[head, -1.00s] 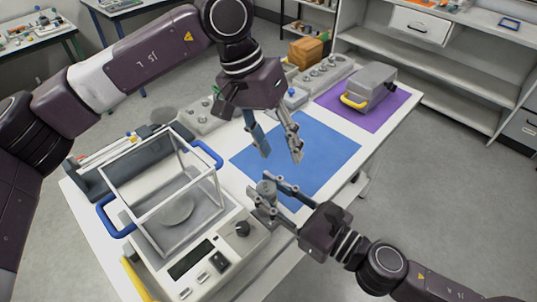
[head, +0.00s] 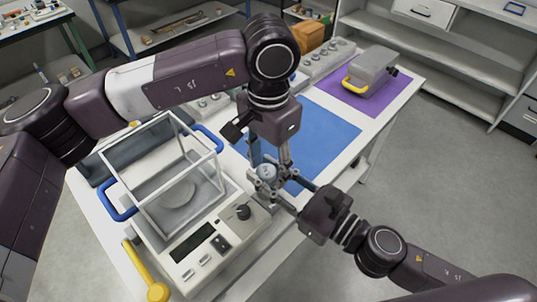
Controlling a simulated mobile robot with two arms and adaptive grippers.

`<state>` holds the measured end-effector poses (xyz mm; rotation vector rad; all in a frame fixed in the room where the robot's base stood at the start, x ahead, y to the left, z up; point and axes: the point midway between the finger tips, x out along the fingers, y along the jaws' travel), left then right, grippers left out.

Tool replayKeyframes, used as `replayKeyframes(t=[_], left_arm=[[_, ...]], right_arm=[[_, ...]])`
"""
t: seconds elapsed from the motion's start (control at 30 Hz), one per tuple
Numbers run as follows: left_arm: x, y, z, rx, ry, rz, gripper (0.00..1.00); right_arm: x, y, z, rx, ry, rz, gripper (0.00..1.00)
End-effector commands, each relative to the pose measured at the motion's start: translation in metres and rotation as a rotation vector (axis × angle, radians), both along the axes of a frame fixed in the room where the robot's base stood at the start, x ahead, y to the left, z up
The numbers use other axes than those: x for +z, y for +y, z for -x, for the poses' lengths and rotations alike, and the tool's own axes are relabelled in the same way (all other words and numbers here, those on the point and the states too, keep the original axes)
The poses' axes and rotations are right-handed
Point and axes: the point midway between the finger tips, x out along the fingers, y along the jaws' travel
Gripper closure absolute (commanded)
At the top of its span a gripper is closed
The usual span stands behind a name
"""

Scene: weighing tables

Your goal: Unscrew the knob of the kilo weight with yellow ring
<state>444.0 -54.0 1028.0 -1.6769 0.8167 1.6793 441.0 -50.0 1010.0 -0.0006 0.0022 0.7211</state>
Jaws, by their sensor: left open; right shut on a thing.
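The grey metal weight (head: 267,172) is between the fingers of my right gripper (head: 272,187), near the front edge of the blue mat. The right gripper is shut on it from the right side. Its yellow ring cannot be made out, and its lower part is hidden by the fingers. My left gripper (head: 268,163) points straight down over the weight. It is open, with one finger on each side of the weight's top; the knob cannot be clearly told apart, nor can contact.
The balance (head: 235,243) with its glass draft shield and blue handles stands just left of the grippers. The blue mat (head: 325,140) looks bare. A grey case (head: 372,70) with a yellow handle sits on the purple mat (head: 392,95) at the back right.

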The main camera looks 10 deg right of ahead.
Motion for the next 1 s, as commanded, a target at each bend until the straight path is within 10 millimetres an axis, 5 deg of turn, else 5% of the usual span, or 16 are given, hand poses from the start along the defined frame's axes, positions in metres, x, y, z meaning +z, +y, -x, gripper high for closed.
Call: replayKeyframes(t=[0.27, 0.67, 0.7, 0.83, 1.0], left_arm=[[-0.0018, -0.0001, -0.0001, 0.0, -0.001, 0.001, 0.56], [-0.0013, -0.0007, 0.0004, -0.001, 0.001, 0.002, 0.99], [-0.0013, -0.0007, 0.0004, -0.001, 0.001, 0.002, 0.67], [-0.0013, -0.0007, 0.0004, -0.001, 0.001, 0.002, 0.52], [-0.0014, -0.0005, 0.0002, 0.0, 0.0, 0.001, 0.52]], right_arm=[[0.0038, 0.0006, -0.0002, 0.001, -0.007, -0.003, 1.0], [0.0038, 0.0006, -0.0002, 0.001, -0.007, -0.003, 1.0], [0.0038, 0.0006, -0.0002, 0.001, -0.007, -0.003, 1.0], [0.0038, 0.0006, -0.0002, 0.001, -0.007, -0.003, 1.0], [0.0038, 0.0006, -0.0002, 0.001, -0.007, -0.003, 1.0]])
